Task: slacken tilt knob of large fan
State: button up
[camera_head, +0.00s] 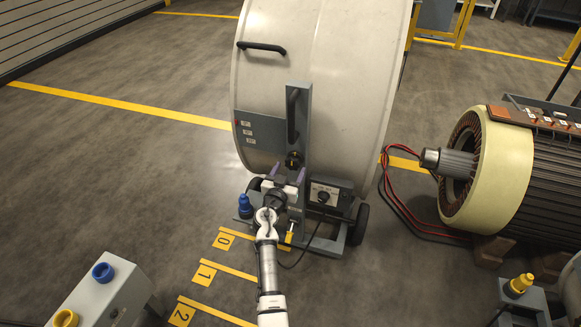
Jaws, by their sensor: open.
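The large fan (340,80) is a big pale drum on a grey wheeled stand in the middle of the head view. A dark knob (293,160) sits on the grey upright of its stand, below a black handle; I take it to be the tilt knob. My gripper (285,172) is open, its two purple-tipped fingers pointing up toward the knob, just below it in the picture. I cannot tell whether the fingers touch the knob or how far off they are. My white arm comes up from the bottom and hides part of the stand's base.
A control box (324,194) with a dial and a blue knob (244,203) sit low on the stand. A large motor (500,170) with red and black cables stands at right. A grey box (95,295) with blue and yellow caps is at lower left. The left floor is clear.

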jog(key=shift+x, duration=0.9)
jog(key=c, duration=1)
